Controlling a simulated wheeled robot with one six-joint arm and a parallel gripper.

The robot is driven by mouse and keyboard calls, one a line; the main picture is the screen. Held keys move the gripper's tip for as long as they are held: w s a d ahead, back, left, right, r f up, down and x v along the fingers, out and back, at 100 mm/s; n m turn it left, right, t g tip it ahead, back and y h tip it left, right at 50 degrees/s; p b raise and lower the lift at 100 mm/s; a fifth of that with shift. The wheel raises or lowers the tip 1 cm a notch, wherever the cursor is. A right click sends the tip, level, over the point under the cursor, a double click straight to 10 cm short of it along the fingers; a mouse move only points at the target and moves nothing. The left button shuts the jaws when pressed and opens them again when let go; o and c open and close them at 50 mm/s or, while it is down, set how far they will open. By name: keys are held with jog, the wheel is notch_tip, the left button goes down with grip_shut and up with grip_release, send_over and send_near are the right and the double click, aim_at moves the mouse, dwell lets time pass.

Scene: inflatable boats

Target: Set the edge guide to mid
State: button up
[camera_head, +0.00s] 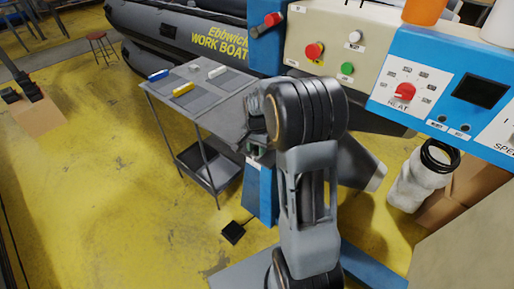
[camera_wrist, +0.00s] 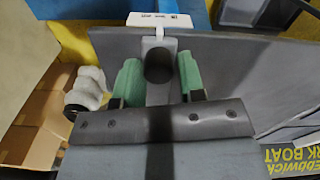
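The part that looks like the edge guide's handle is a dark round knob (camera_wrist: 159,66) on a grey bar or plate in the wrist view. Just above it is a white scale plate (camera_wrist: 150,20) with several small marks, too small to read. My gripper (camera_wrist: 160,80) has green fingertips, one on each side of the knob, with a gap showing on both sides. It is open and holds nothing. In the head view my arm covers most of the guide; only a bit of green of my gripper (camera_head: 258,150) shows beside the blue machine post.
The machine's control panel (camera_head: 322,50) with red and green buttons and a heat dial (camera_head: 404,92) is above my arm. A grey side table (camera_head: 200,92) holds small coloured pieces. A white roll (camera_head: 424,180) and cardboard boxes stand at right. Yellow floor at left is mostly clear.

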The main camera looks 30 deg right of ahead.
jog(key=o, duration=0.3)
jog(key=shift+d, duration=0.1)
notch_tip(320, 180, up, 14)
dwell(0.6)
jog(key=shift+f, duration=0.1)
